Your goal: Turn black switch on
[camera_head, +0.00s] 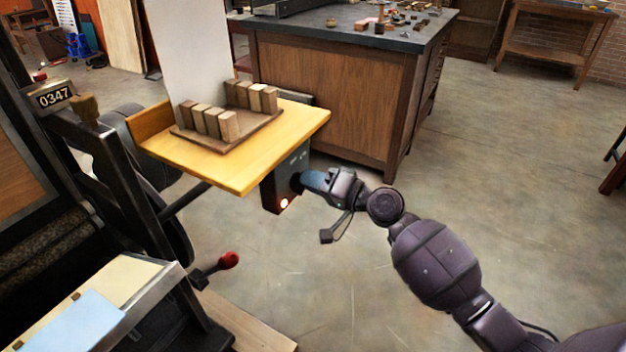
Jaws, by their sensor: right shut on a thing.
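A dark control box (291,172) hangs under the right edge of a yellow wooden shelf (240,170). The black switch (297,182) is on the box's right-facing side, mostly hidden by my fingers. A small light (284,203) glows white-red low on the box. My right gripper (306,181) reaches in from the right, with its blue-tipped fingers at the switch. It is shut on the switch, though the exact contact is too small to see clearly. My left gripper is not in view.
Several wooden blocks (228,126) stand in a tray on the shelf beside a white upright panel (190,45). A black press (150,190) with a red-knobbed lever (228,260) stands at the left. A wooden cabinet (330,95) stands behind; the floor at the right is clear.

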